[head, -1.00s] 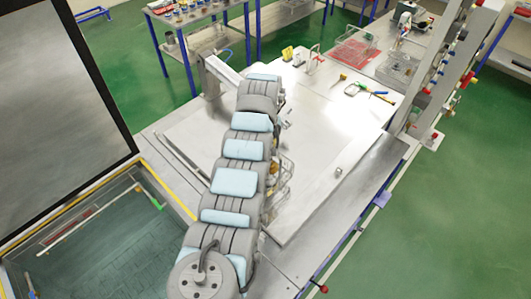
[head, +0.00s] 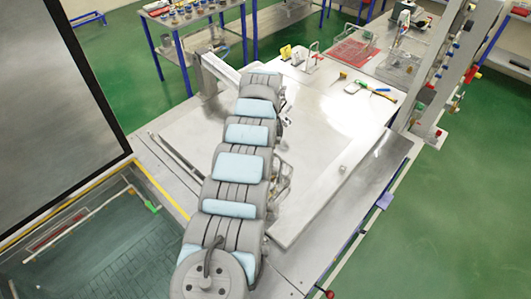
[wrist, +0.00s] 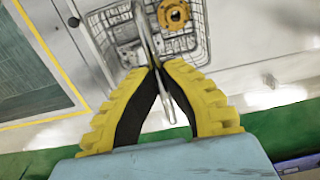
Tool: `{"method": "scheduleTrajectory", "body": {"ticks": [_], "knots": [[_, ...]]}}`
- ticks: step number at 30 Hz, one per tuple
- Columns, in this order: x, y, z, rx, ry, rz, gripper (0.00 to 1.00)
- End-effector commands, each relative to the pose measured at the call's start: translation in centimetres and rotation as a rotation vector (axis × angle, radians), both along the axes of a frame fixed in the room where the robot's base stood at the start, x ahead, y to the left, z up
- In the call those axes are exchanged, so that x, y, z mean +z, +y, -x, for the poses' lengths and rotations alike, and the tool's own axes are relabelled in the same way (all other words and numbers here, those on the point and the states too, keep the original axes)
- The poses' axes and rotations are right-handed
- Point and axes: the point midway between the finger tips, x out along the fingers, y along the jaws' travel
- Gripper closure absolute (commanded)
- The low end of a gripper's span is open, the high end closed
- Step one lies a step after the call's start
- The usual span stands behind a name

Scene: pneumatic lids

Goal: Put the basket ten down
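My gripper (wrist: 158,68) has two yellow ribbed fingers with black inner pads, shut on the grey metal handle of a wire basket (wrist: 205,50). In the wrist view the basket holds an orange ring-shaped part (wrist: 174,14) and grey metal parts (wrist: 126,40). In the head view my arm hides the gripper and most of the basket. A strip of the basket (head: 282,184) shows to the right of my arm, over the pale worktop (head: 325,130). I cannot tell whether the basket touches the worktop.
The worktop right of my arm is largely clear, with a small knob (head: 342,169) on it. Hand tools (head: 368,88), a red tray (head: 352,53) and another wire basket (head: 398,66) stand toward the back. A dark framed panel (head: 50,110) rises at the left.

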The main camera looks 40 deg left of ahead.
Motion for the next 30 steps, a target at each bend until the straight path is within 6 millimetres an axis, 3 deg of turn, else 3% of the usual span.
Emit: {"method": "scheduleTrajectory", "body": {"ticks": [11,12,14,30], "knots": [[-0.42,0.07,-0.13,-0.001,-0.004,-0.003,1.00],[-0.43,0.06,-0.12,0.000,-0.004,-0.003,0.83],[-0.43,0.05,-0.11,-0.001,-0.003,-0.003,0.67],[0.42,0.14,-0.11,0.000,-0.004,-0.003,0.67]]}}
